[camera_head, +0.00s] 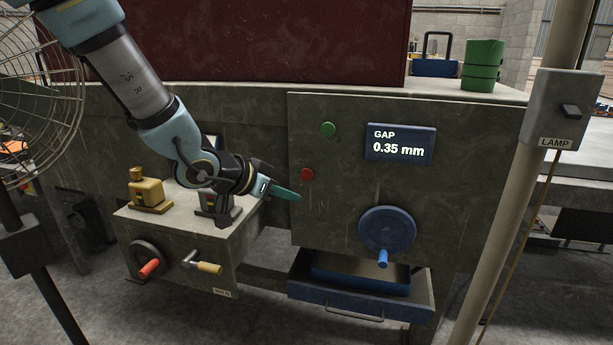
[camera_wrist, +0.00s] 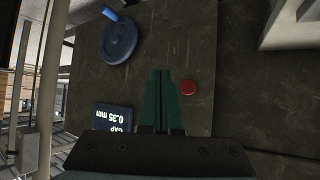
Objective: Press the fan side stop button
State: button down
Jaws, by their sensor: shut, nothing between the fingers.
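A red button (camera_head: 306,175) sits on the left part of the grey machine panel (camera_head: 340,215), below a green button (camera_head: 328,129). The fan (camera_head: 40,95) stands at the left edge. My gripper (camera_head: 296,197) is shut and empty, its green fingers pointing at the panel with their tips just below the red button in the head view. In the wrist view the panel appears upside down. There the red button (camera_wrist: 187,88) lies just right of my gripper's fingers (camera_wrist: 160,73). Whether the fingertips touch the panel cannot be told.
A blue handwheel (camera_head: 387,229) and a gap display (camera_head: 400,146) reading 0.35 mm are right of the button. An open blue drawer (camera_head: 415,308) juts out below. A grey box (camera_head: 190,250) with handles stands left. A pole with a lamp switch (camera_head: 565,110) rises right.

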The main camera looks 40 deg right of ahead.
aim_at(311, 179)
jog(key=shift+w+d+p, duration=0.35)
jog(key=shift+w+d, duration=0.4)
jog(key=shift+d, duration=0.45)
jog(key=shift+w+d+p, duration=0.35)
jog(key=shift+w+d, duration=0.45)
jog(key=shift+d, duration=0.35)
jog(key=shift+w+d+p, duration=0.35)
jog(key=shift+w+d, duration=0.4)
jog(key=shift+d, duration=0.45)
jog(key=shift+d, duration=0.1)
jog(key=shift+w+d+p, duration=0.25)
jog(key=shift+p, duration=0.1)
jog(key=shift+w+d+p, duration=0.25)
jog(key=shift+d+p, duration=0.05)
jog(key=shift+d, duration=0.1)
jog(key=shift+s+a, duration=0.5)
jog(key=shift+a, duration=0.25)
